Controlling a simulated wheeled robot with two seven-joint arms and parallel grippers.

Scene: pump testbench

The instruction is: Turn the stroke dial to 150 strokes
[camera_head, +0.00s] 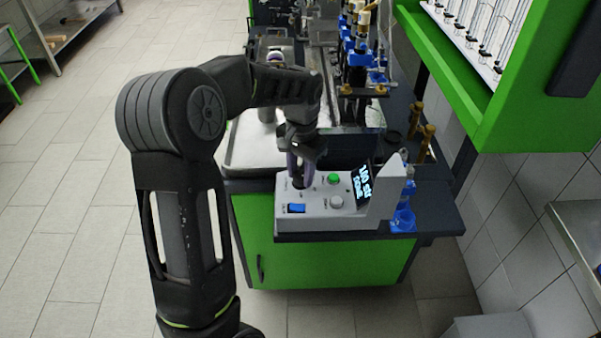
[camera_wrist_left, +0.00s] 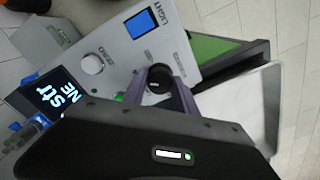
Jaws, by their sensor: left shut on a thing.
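The grey control box (camera_head: 345,217) stands on the dark bench top. My left gripper (camera_head: 297,180) comes down over its left rear part. In the left wrist view the gripper (camera_wrist_left: 160,82) is shut on the black dial (camera_wrist_left: 160,76), one finger on each side. The gripper mostly covers the dial in the head view. The tilted display (camera_head: 362,187) shows what looks like "140 str" with "DONE" below; the wrist view of the display (camera_wrist_left: 62,97) shows only part of this text. My right gripper is in neither view.
The box also has a green button (camera_head: 333,178), a pale knob (camera_head: 336,201) and a blue light switch (camera_head: 296,208). Blue fittings (camera_head: 404,215) stand right of it. Pumps (camera_head: 357,55) line the bench behind. A green-framed cabinet (camera_head: 480,100) overhangs at right.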

